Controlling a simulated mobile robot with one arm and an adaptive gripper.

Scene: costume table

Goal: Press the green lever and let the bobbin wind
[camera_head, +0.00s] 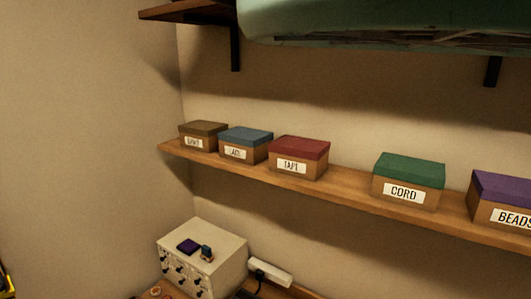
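I cannot make out a green lever or a bobbin in the head view. A cream box-shaped cabinet (226,265) stands at the lower middle, with several dark knobs or pulls on its front. My gripper is not in view.
A wooden shelf (345,190) holds several lidded boxes, among them a green-lidded CORD box (407,182). A large teal object (400,25) sits above. A pale power strip (270,272) with a black plug is right of the cabinet. Something yellow (6,283) shows bottom left.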

